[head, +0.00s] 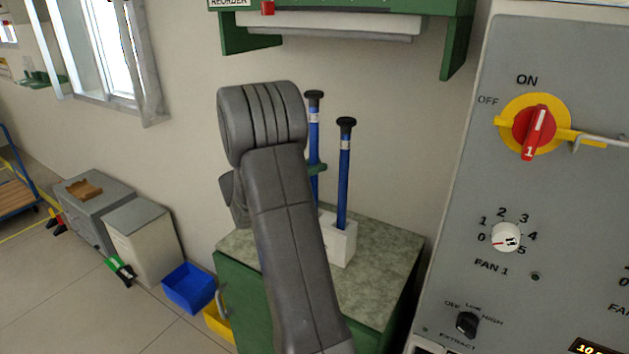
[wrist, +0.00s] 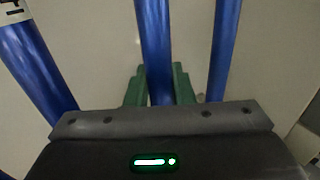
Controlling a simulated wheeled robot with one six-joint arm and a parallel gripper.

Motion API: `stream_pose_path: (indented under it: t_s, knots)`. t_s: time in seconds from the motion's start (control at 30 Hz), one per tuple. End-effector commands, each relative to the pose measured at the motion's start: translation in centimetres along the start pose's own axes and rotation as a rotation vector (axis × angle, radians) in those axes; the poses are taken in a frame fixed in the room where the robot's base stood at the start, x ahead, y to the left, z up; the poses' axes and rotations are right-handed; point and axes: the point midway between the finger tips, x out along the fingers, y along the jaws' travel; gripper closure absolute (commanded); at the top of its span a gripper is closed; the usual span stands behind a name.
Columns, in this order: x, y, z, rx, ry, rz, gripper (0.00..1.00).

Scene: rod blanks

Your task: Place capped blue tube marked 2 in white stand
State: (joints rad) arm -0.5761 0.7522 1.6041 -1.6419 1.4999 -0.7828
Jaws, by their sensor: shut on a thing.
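My gripper (wrist: 158,88) is shut, its green fingers on either side of the middle blue tube (wrist: 156,40) in the wrist view. In the head view a green finger shows at the left black-capped blue tube (head: 314,140), which looks like the held one and stands upright. Its lower end is partly hidden by my arm, so I cannot tell whether it is seated. Another capped blue tube (head: 344,180) stands upright in the white stand (head: 343,243). The wrist view shows one blue tube on the left (wrist: 35,65) and one on the right (wrist: 224,50). No tube number is readable.
The stand is on a green cabinet with a speckled top (head: 385,262). A grey control panel (head: 550,190) rises close on the right. A green shelf (head: 455,40) hangs above. Blue (head: 189,288) and yellow (head: 217,322) bins sit on the floor at left.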

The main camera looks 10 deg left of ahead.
Motion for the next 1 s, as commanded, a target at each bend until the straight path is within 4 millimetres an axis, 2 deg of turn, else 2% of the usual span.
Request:
stream_pose_path:
  t_s: [0.27,0.8,0.83,0.93,1.0]
  knots:
    - [0.0,-0.1,-4.0,-0.006,0.0,-0.001,1.0]
    - [0.3,0.1,-5.3,0.0,-0.001,0.0,1.0]
    - [0.3,0.1,-5.2,0.001,-0.001,0.0,0.75]
    - [0.3,0.1,-5.2,0.0,0.0,0.0,0.57]
    - [0.3,0.1,-5.2,0.0,0.0,0.0,0.57]
